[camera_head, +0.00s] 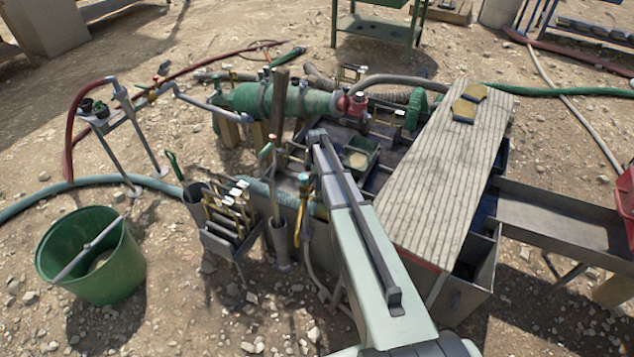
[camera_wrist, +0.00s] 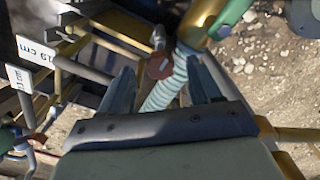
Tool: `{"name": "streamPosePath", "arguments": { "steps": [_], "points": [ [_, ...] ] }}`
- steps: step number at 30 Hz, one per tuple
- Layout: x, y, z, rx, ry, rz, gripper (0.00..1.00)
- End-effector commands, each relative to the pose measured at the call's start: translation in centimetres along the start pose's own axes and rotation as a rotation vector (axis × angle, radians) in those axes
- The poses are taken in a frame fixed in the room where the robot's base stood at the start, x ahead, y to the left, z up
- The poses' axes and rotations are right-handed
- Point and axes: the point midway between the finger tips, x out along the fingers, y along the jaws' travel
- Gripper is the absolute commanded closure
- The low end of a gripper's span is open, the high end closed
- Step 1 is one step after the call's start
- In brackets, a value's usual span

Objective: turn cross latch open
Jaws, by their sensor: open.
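My gripper (camera_wrist: 162,75) is open in the wrist view, its two grey fingers spread apart. Between the fingers, farther off, is a small reddish-brown piece (camera_wrist: 160,67) on a rod; it may be the cross latch, but I cannot tell for sure. A pale teal ribbed hose (camera_wrist: 166,88) runs between the fingers, and I cannot tell whether they touch it. A brass-coloured cylinder (camera_wrist: 206,16) lies just beyond the right finger. In the head view my arm reaches over the tank's front edge; the fingers cannot be made out there.
A rack of tagged yellow-handled tools (camera_head: 232,208) stands left of my arm, with tags also in the wrist view (camera_wrist: 36,50). A ribbed board (camera_head: 440,180) covers the tank's right side. A green bucket (camera_head: 92,262) stands at the left on open stony ground.

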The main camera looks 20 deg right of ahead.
Motion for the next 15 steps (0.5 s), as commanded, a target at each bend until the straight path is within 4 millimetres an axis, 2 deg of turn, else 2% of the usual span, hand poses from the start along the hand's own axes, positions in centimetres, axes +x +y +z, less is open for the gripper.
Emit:
{"name": "streamPosePath", "arguments": {
  "steps": [6, 15],
  "points": [
    [1.6, 0.0, 0.0, 0.000, 0.000, 0.000, 0.37],
    [1.8, 0.0, 0.0, 0.000, 0.000, 0.001, 0.37]
  ]
}}
